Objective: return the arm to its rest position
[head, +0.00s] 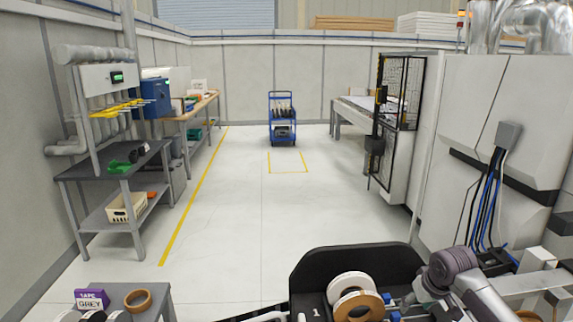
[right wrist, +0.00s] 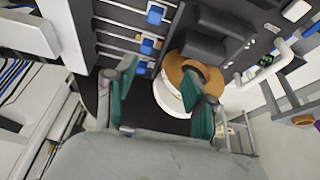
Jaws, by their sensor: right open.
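My right gripper (right wrist: 163,95) is open in the right wrist view, its two green-padded fingers spread with nothing held between them. Beyond the fingers are a brown edge-band roll (right wrist: 187,68) and a white roll (right wrist: 168,98) in a black tray; I cannot tell how far off they are. In the head view my right arm is at the lower right, beside the tray (head: 308,268). The white roll (head: 347,283) and brown roll (head: 358,305) stand there, to the left of the arm. My left gripper is not in view.
A large white machine (head: 465,130) with blue cables stands close on the right. A grey table (head: 150,293) at the lower left bears a purple box (head: 91,298) and a brown roll (head: 138,300). A blue cart (head: 283,118) is at the back. The middle floor is clear.

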